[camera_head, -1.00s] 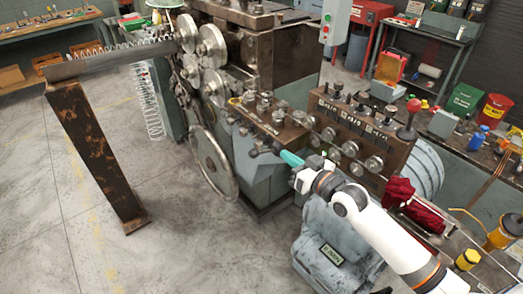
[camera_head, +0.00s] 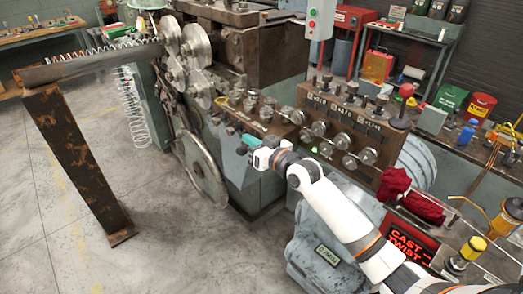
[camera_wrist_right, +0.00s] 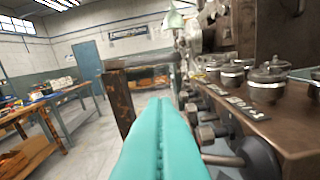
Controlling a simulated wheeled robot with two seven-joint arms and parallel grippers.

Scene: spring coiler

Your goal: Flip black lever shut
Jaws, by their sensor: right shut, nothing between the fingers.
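My right gripper (camera_head: 249,141) has teal fingers pressed together with nothing between them. It is at the front edge of the coiler's control block (camera_head: 262,125). In the right wrist view the shut fingers (camera_wrist_right: 160,140) point along the machine's front. A black-knobbed lever (camera_wrist_right: 258,155) shows just right of them, its metal rod reaching left, apart from the fingers in the picture. In the head view a dark knob (camera_head: 241,149) sits beside the fingertips, partly hidden. I cannot tell whether they touch. My left gripper is not in view.
The spring coiler's large handwheel (camera_head: 203,170) is left of the gripper. A rusty post (camera_head: 75,160) carries a trough with a coiled spring. A grey motor housing (camera_head: 325,245) and a red cloth (camera_head: 412,195) are near my right arm. Floor at left is clear.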

